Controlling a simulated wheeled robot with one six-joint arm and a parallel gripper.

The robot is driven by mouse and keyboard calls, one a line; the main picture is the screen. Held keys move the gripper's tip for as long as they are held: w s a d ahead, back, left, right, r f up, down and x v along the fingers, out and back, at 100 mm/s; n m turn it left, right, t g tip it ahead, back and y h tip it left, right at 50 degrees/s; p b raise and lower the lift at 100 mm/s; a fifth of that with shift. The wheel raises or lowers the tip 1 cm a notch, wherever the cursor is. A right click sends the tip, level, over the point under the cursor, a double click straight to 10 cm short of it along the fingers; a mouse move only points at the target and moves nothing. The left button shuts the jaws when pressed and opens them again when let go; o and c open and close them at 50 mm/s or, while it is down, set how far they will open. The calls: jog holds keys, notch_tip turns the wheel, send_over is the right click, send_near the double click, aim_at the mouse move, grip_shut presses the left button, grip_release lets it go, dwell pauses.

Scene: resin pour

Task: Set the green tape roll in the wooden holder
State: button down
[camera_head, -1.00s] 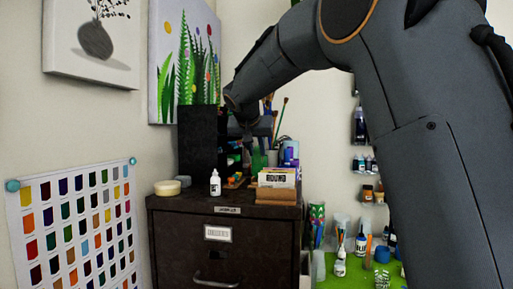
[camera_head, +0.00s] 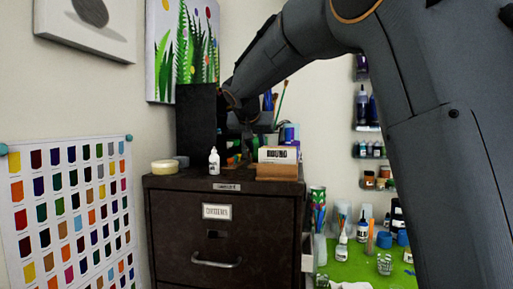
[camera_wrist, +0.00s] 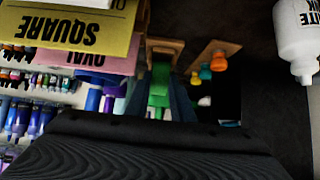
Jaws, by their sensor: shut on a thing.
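In the wrist view my gripper (camera_wrist: 158,104) is shut on a green object (camera_wrist: 159,82), which looks like the green tape roll seen nearly edge-on. A pale wooden piece (camera_wrist: 167,44), which looks like the wooden holder, lies just beyond the green object. I cannot tell whether the two touch. In the head view my gripper (camera_head: 247,150) is low over the back of the dark cabinet top, partly hidden among the items there. The tape roll and the holder cannot be made out clearly in that view.
The dark cabinet (camera_head: 184,225) carries a white bottle (camera_head: 214,161), a cream roll (camera_head: 165,166), a tall black box (camera_head: 196,125) and a wooden card box (camera_head: 277,172). In the wrist view the SQUARE card (camera_wrist: 70,30) is close on the left, and small colored bottles (camera_wrist: 205,73) stand on the right.

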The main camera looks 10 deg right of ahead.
jog(key=c, duration=1)
grip_release()
jog(key=shift+r, duration=0.1)
jog(key=shift+r+p, duration=2.65)
jog(key=shift+r, duration=1.25)
jog(key=shift+s+d, duration=0.1)
